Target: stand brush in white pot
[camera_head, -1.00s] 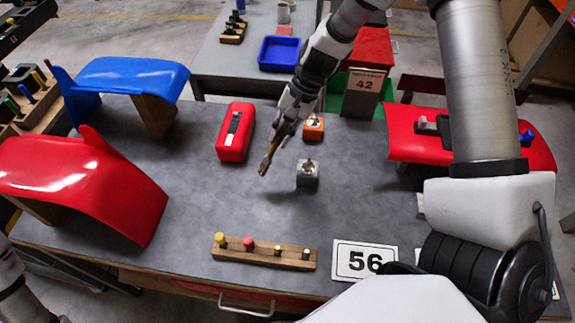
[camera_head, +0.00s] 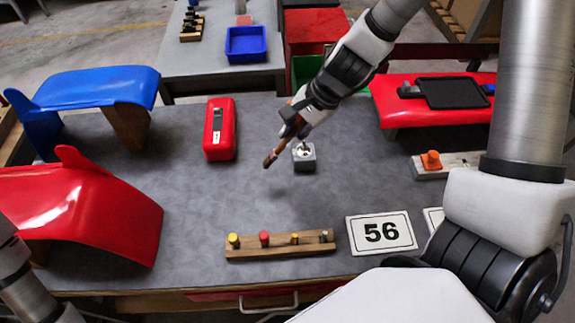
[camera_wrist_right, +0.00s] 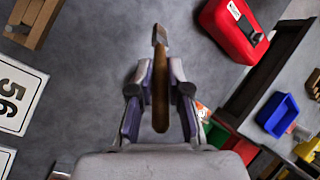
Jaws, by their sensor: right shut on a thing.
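My right gripper (camera_head: 293,124) is shut on the brush (camera_head: 275,155), which has a brown wooden handle. The brush hangs tilted, its tip pointing down and left above the table. In the right wrist view the brush (camera_wrist_right: 160,75) lies between the two fingers (camera_wrist_right: 160,92). I cannot tell whether this is the white pot; no clearly white pot shows. Part of my left arm shows at lower left, its gripper out of view.
A red case (camera_head: 219,145) stands left of the brush. A wooden rack (camera_head: 280,250) with coloured-topped pegs and a 56 plate (camera_head: 381,232) lie at the front. Red (camera_head: 90,205) and blue (camera_head: 90,88) curved panels stand at left.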

